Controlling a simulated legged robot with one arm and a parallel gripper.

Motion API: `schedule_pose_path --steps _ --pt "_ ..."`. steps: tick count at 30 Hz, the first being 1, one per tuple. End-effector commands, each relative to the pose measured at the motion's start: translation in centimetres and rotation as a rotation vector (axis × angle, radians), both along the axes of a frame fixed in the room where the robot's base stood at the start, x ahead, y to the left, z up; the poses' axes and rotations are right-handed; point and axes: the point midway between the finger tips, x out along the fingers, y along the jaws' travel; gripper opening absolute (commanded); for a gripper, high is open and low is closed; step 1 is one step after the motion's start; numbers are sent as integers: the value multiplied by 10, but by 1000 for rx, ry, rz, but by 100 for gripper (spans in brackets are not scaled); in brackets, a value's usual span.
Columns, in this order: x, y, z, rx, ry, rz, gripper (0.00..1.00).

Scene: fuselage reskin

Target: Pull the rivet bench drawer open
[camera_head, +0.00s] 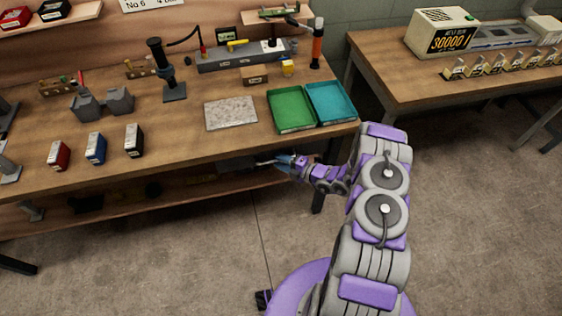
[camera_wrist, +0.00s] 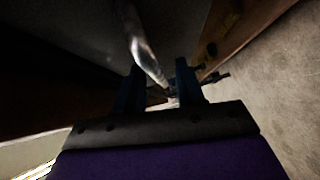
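The rivet bench (camera_head: 180,128) is a wooden workbench at the left of the head view. Under its right part, a dark grey drawer front (camera_head: 236,163) shows dimly below the top's edge. My gripper (camera_head: 279,162) is at the front of the bench, just below the top, beside the right end of that grey shape. In the wrist view, a shiny metal bar (camera_wrist: 146,52), seemingly the drawer's handle, runs down into the gap between my two dark fingers (camera_wrist: 160,88). The fingers stand apart, and I see no clear contact with the bar. The drawer appears shut.
On the bench stand a green tray (camera_head: 290,110), a blue tray (camera_head: 331,103) and a speckled plate (camera_head: 231,113). A bench leg (camera_head: 318,197) is close to my arm. A second table (camera_head: 460,86) stands at the right. The floor in front is clear.

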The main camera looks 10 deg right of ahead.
Motion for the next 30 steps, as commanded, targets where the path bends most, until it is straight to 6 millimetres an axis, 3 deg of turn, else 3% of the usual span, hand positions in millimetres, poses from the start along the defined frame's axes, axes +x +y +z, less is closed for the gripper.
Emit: schedule_pose_path --steps 2,13,30 --pt "0 0 0 0 0 0 36" --pt "0 0 0 -1 1 0 1" --pt "-2 0 -2 -1 6 0 0"
